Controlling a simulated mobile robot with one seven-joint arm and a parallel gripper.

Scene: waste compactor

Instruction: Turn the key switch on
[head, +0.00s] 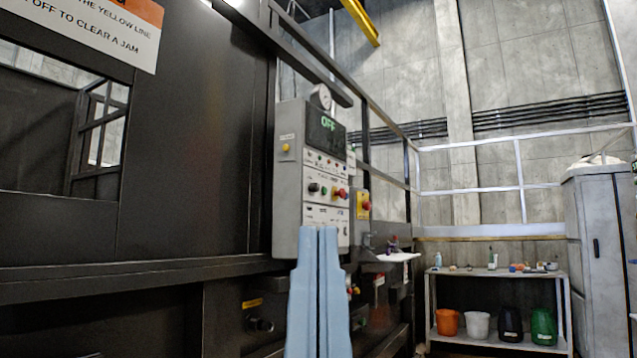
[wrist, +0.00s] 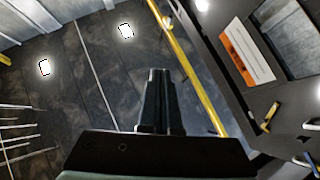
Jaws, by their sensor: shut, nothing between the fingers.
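The grey control box (head: 288,195) is mounted on the dark machine in the head view. Its display (head: 326,130) reads OFF in green. Below the display are rows of small knobs and buttons, among them a black knob (head: 313,187) and a red one (head: 340,193). I cannot tell which of these is the key switch. A light blue upright shape covers the lower part of the box. My gripper (wrist: 160,71) shows in the wrist view, its black fingers together and empty, apart from any control. The control box is not clearly visible there.
The dark machine wall (head: 190,130) fills the left, with an orange and white sign (head: 90,28). A shelf (head: 490,272) with buckets and a grey cabinet (head: 598,250) stand at right. The wrist view shows dark floor (wrist: 110,75) and a yellow strip (wrist: 190,70).

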